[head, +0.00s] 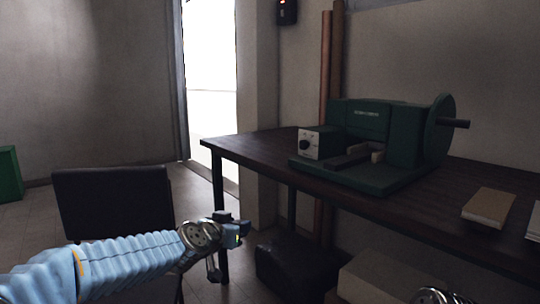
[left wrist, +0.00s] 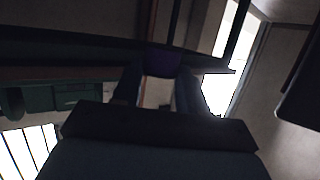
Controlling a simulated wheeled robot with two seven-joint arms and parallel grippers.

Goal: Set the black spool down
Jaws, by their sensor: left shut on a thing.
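My left gripper (head: 234,230) reaches in from the left in the head view, out in front of the table's left end and lower than its top. In the left wrist view its two fingers (left wrist: 158,88) are shut on a small dark, purplish-black thing, which I take to be the black spool (left wrist: 162,61). The spool is held at the fingertips. Its shape is hard to make out in the dim light, and it cannot be told apart from the gripper in the head view.
A dark table (head: 265,150) runs along the right wall. It bears a green machine (head: 375,140) with a wheel and a tan block (head: 489,207). Its left end is bare. A dark chair (head: 113,200) stands left. A black bin-like object (head: 292,262) sits under the table.

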